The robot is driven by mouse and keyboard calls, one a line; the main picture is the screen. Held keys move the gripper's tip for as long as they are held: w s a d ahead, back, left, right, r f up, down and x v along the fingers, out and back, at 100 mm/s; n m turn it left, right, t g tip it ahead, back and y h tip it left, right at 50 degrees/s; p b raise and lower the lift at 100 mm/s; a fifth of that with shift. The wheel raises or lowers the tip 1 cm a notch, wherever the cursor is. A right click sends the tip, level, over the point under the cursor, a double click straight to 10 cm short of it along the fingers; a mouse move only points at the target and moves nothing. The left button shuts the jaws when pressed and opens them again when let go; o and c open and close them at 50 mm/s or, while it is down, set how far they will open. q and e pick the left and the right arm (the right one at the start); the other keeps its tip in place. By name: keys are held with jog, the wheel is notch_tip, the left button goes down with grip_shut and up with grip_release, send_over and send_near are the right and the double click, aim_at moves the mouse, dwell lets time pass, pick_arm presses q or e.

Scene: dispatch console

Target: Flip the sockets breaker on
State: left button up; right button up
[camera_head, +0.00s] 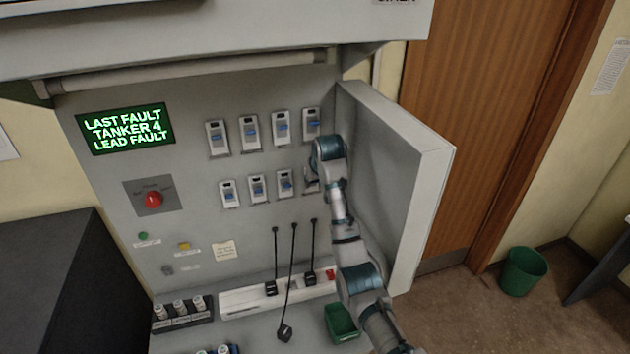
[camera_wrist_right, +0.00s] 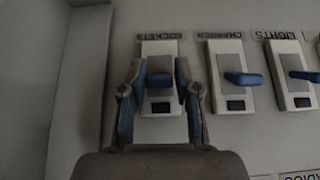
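The sockets breaker (camera_wrist_right: 159,62) is a pale switch with a blue lever (camera_wrist_right: 160,80), under a label reading SOCKETS in the right wrist view. My right gripper (camera_wrist_right: 160,72) is at this breaker, with one finger on each side of the lever. The fingers are apart; whether they touch the lever is unclear. In the head view my right gripper (camera_head: 312,180) is at the right end of the lower breaker row, and my arm and gripper mostly hide the breaker there. My left gripper is not in view.
Neighbouring breakers (camera_head: 285,184) stand close on the left in the head view, with another row above. An open cabinet door (camera_head: 400,180) stands close on the right of my arm. A green bin (camera_head: 342,322) and black cables (camera_head: 293,260) are below.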

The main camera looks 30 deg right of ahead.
jog(key=shift+o, duration=1)
jog(key=shift+w, duration=0.1)
jog(key=shift+w+d, duration=0.1)
jog(key=v, duration=0.7)
